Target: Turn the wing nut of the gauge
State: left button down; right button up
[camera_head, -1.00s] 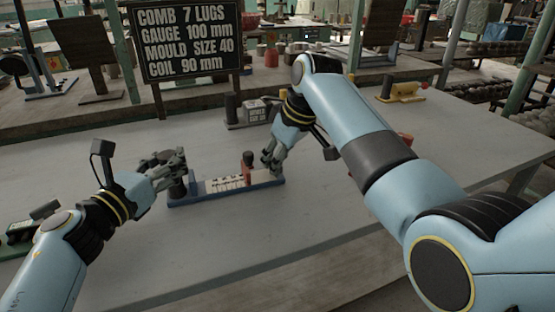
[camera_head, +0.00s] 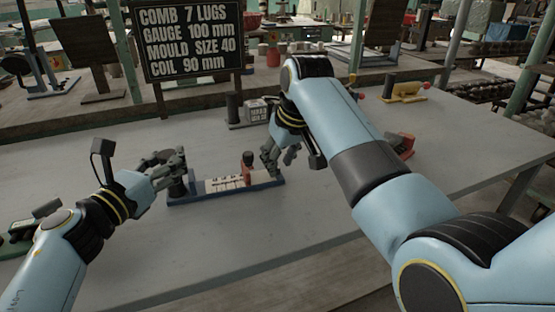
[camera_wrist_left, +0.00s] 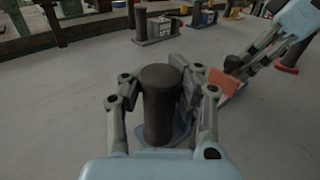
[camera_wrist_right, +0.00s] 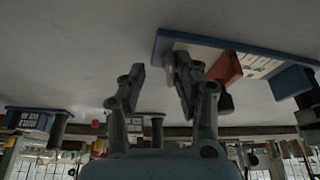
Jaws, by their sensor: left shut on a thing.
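The gauge is a long blue base (camera_head: 210,199) with a white marked scale (camera_head: 222,184). A red slider (camera_head: 248,171) with a dark knob stands near its right end; I cannot make out wing shapes on it. The slider also shows in the right wrist view (camera_wrist_right: 226,70). My left gripper (camera_head: 176,170) is shut around the dark upright post (camera_wrist_left: 160,105) at the gauge's left end. My right gripper (camera_head: 279,160) is open and empty, with its fingers beside the gauge's right end.
A sign (camera_head: 190,40) at the back reads comb 7 lugs, gauge 100 mm, mould size 40, coil 90 mm. A mould block (camera_head: 256,111) with a dark post stands behind the gauge. A yellow item (camera_head: 404,90) is at the back right. The table front (camera_head: 230,250) is clear.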

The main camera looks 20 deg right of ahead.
jog(key=shift+a, duration=0.15)
jog(key=shift+s+r, duration=0.15)
jog(key=shift+r, duration=0.25)
pick_arm(q)
jog(key=shift+d, duration=0.1)
pick_arm(e)
jog(key=v, duration=1.1)
jog(key=shift+s, duration=0.15)
pick_arm(q)
jog(key=c, duration=1.1)
grip_release()
